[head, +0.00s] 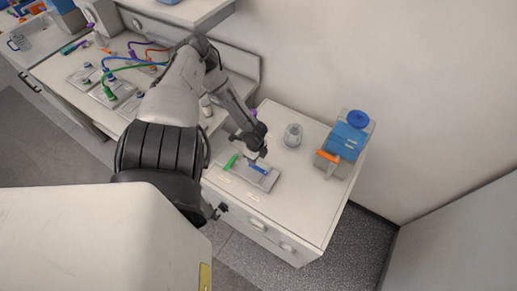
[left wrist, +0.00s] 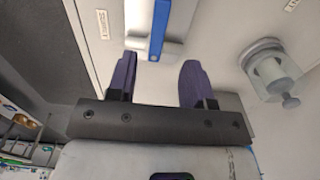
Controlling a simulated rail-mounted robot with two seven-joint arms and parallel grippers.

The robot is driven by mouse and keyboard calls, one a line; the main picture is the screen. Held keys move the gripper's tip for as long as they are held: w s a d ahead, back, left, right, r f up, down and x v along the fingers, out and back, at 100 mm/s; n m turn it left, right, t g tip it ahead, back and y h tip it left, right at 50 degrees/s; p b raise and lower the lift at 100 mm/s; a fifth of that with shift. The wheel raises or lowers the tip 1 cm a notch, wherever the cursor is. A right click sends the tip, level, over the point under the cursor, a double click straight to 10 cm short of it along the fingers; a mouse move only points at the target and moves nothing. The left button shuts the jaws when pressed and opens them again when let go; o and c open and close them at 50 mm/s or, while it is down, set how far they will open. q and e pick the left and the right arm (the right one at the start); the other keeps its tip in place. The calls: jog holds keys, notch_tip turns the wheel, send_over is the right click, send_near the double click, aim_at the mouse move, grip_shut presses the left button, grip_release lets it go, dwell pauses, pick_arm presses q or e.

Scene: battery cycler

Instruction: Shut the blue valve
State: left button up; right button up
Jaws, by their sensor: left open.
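The blue valve handle (head: 258,168) lies on a grey plate (head: 262,182) on the white cabinet top, with a green handle (head: 231,161) to its left. In the left wrist view the blue handle (left wrist: 158,30) is a long bar beyond the fingers, lined up with the gap between them. My left gripper (head: 253,153) is above the plate, close to the blue handle. In the left wrist view the gripper (left wrist: 158,75) has its two purple fingers wide apart with nothing between them. My right gripper does not show.
A clear-grey vessel (head: 292,135) stands right of the plate; it also shows in the left wrist view (left wrist: 272,72). A blue container (head: 346,142) with an orange handle (head: 327,162) stands farther right. The bench at left holds hoses and fittings. The cabinet's front right top is clear.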

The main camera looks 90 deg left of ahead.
pick_arm(q)
jog(key=shift+r, duration=2.95)
